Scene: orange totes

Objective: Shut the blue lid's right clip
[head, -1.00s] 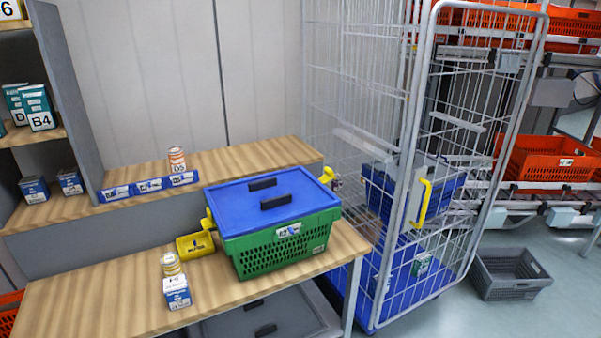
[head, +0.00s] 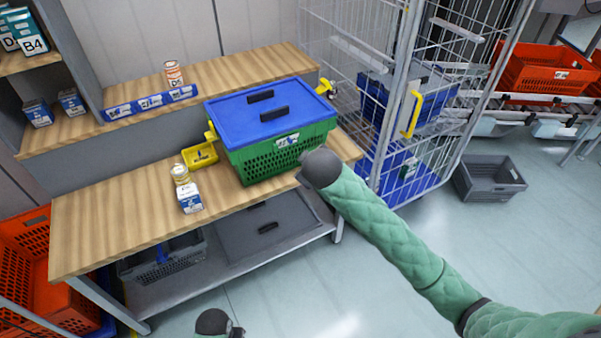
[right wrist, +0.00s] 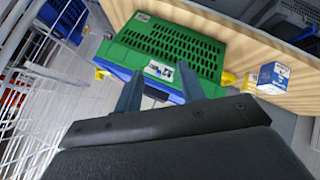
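The blue lid (head: 270,112) lies on the green tote (head: 283,150) on the table. Its right clip (head: 325,88) is yellow and juts outward and up at the lid's right end. The yellow left clip (head: 210,133) sits against the tote's left end. In the right wrist view, turned upside down, the right clip (right wrist: 102,73) shows at the left of the tote. My right gripper (right wrist: 160,82) is open and empty, its fingers apart in front of the tote's labelled side. In the head view my right arm hides it. Of my left arm only a dark part shows at the bottom edge.
A wire roll cage (head: 400,110) stands close to the tote's right side. A small yellow bin (head: 200,155), a can (head: 180,174) and a white-blue box (head: 189,198) stand left of the tote. A grey crate (head: 490,178) is on the floor at right.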

